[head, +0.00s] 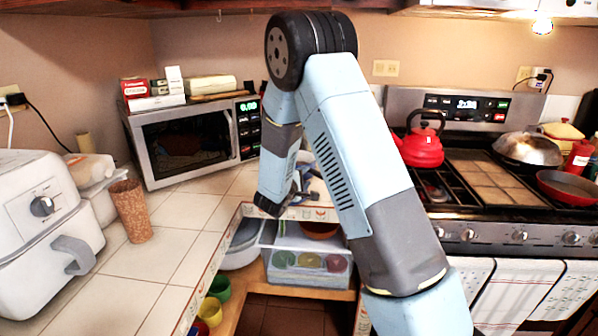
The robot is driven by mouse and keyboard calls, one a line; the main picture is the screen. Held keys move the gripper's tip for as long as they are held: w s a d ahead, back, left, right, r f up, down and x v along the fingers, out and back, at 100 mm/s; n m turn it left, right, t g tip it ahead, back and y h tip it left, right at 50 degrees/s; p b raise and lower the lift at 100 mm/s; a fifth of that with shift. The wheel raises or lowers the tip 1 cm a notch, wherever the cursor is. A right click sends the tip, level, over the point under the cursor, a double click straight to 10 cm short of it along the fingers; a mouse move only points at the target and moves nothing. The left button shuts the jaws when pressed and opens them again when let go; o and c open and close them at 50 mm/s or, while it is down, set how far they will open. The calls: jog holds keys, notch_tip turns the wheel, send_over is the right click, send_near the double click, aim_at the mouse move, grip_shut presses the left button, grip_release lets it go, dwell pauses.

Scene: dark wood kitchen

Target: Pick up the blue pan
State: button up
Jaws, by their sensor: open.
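I cannot clearly make out a blue pan. Small bluish and dark shapes show at the counter corner behind my arm, and I cannot tell whether any of them is the pan or part of my gripper. My gripper (300,190) is at the end of the arm, low over the tiled counter corner right of the microwave. It is small and partly hidden by my arm links. It is open, and I see nothing held in it.
A microwave (190,142) stands left of my gripper. A white air fryer (45,225) and a brown cup (131,212) are on the left counter. A red kettle (421,148), a grey wok (528,150) and a red pan (570,186) sit on the stove. A clear bin (308,268) is below the counter.

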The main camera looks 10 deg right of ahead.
aim_at(310, 173)
jog(key=shift+x, duration=3.25)
jog(key=shift+s, duration=0.1)
grip_shut()
